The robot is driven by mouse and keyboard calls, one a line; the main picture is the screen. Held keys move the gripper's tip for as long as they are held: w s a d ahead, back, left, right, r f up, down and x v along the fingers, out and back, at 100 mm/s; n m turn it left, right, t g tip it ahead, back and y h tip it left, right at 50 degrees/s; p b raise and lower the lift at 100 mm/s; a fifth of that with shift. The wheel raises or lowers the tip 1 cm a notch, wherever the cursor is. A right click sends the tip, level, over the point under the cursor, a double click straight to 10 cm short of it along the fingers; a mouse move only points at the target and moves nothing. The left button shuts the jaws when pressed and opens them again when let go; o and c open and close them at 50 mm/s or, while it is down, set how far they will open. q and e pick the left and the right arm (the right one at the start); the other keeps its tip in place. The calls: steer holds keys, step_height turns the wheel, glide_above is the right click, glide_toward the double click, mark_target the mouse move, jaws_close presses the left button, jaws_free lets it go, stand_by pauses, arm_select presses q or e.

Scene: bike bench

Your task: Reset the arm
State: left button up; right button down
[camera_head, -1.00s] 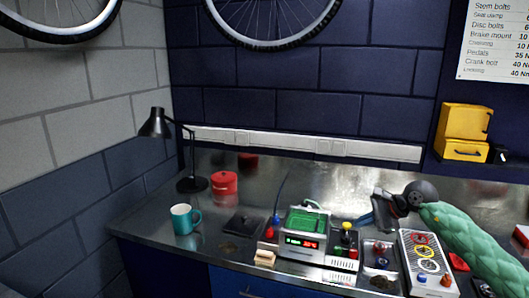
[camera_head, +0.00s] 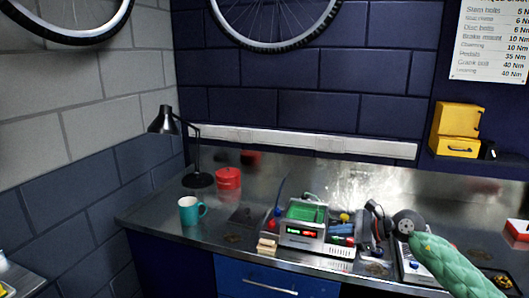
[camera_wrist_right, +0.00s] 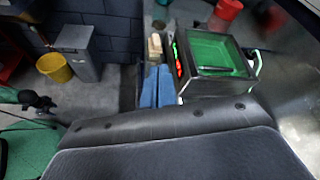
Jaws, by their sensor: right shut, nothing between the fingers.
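My right arm, with a green padded sleeve (camera_head: 455,265), reaches in from the lower right in the head view. Its right gripper (camera_head: 335,229) has blue fingers that are shut and empty. They point left, over the right side of a bench device with a green-topped tray (camera_head: 305,211) and a lit display. In the right wrist view the blue fingers (camera_wrist_right: 156,86) lie together beside the green-topped device (camera_wrist_right: 215,57). I cannot tell whether they touch it.
A teal mug (camera_head: 190,211), a red tin (camera_head: 228,178) and a black lamp (camera_head: 163,122) stand on the metal bench to the left. A wooden block (camera_head: 267,246) sits at the device's front left. A grey tray (camera_head: 415,268) is partly hidden by my arm.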

steer(key=s+a+r+m+t+y, duration=0.25)
steer(key=s+a+m+t, duration=0.3)
steer(key=m+t, duration=0.7)
steer(key=s+d+f+m+g+h, duration=0.1)
steer(key=s+d+f+m+h, duration=0.6)
steer(key=m, duration=0.8)
steer(key=s+d+f+m+g+h, duration=0.1)
steer(key=s+d+f+m+h, duration=0.15)
steer(key=f+m+h, duration=1)
steer(key=s+a+f+m+g+y, duration=0.15)
steer(key=s+f+m+g, duration=0.25)
steer(key=s, duration=0.5)
steer(key=s+a+f+m+g+y, duration=0.15)
steer(key=s+f+m+g, duration=0.3)
steer(key=s, duration=0.45)
steer(key=s+a+f+m+g+y, duration=0.1)
steer(key=s+f+m+g+y, duration=0.15)
steer(key=s+f+g, duration=0.4)
arm_select(q)
step_height(320, 180, up, 12)
steer(key=w+d, duration=0.1)
steer(key=w, duration=0.1)
steer(key=shift+w+d, duration=0.15)
steer(key=shift+d, duration=0.25)
arm_select(e)
steer(key=s+a+f, duration=0.2)
steer(key=f, duration=1.2)
steer(key=s+a+f, duration=0.3)
steer(key=f, duration=1.2)
steer(key=shift+s+f, duration=0.15)
